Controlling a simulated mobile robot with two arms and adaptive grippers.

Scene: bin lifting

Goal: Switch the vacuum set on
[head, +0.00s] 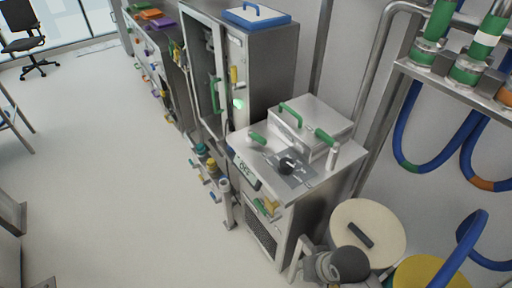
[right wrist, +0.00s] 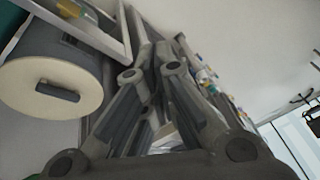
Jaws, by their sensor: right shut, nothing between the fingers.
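A grey metal unit (head: 325,198), which I take to be the vacuum set, stands at the middle right of the head view. The knob's setting is too small to read. My right gripper (head: 302,258) is low at the unit's front right, below its top and apart from the knob. In the right wrist view its fingers (right wrist: 152,60) are shut with nothing between them. My left gripper is not in view.
A drum with a cream lid (head: 368,235) stands right of the unit, with a yellow-lidded one (head: 425,272) beside it. Blue hoses (head: 405,150) hang from a rack at the right. Tall cabinets (head: 265,70) stand behind. The floor (head: 110,170) at left is clear.

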